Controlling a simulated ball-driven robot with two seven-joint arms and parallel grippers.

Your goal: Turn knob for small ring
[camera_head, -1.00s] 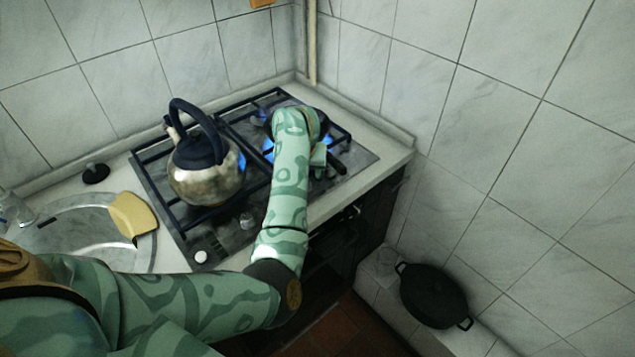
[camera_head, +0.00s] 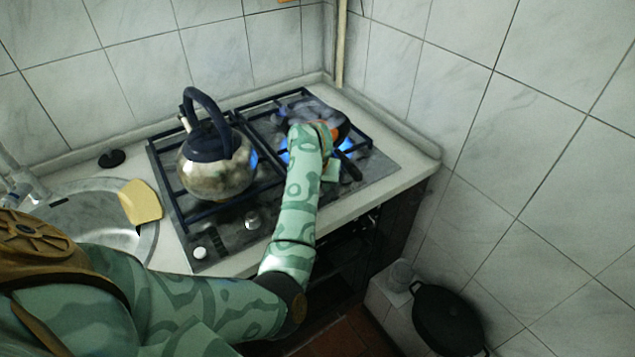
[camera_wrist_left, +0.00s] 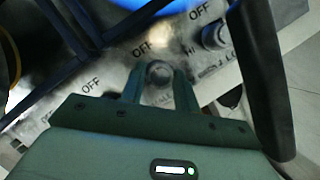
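In the left wrist view, the two green fingers of my left gripper (camera_wrist_left: 158,88) stand on either side of a round metal stove knob (camera_wrist_left: 158,74). The knob sits between the fingertips; I cannot tell whether they press on it. Another knob (camera_wrist_left: 213,36) is to the upper right, and "OFF" labels are printed on the panel. In the head view, my left arm reaches over the stove (camera_head: 222,238) and hides this knob and most of the gripper. Two front-left knobs (camera_head: 200,253) (camera_head: 252,220) show there. Blue flames burn at the burners. My right gripper is not in view.
A steel kettle (camera_head: 215,170) stands on the left grates. A pan's dark handle (camera_head: 349,165) sticks out beside my gripper and shows close on the right in the wrist view (camera_wrist_left: 262,80). A sink (camera_head: 85,215) is at left, a black pot (camera_head: 447,318) low at right.

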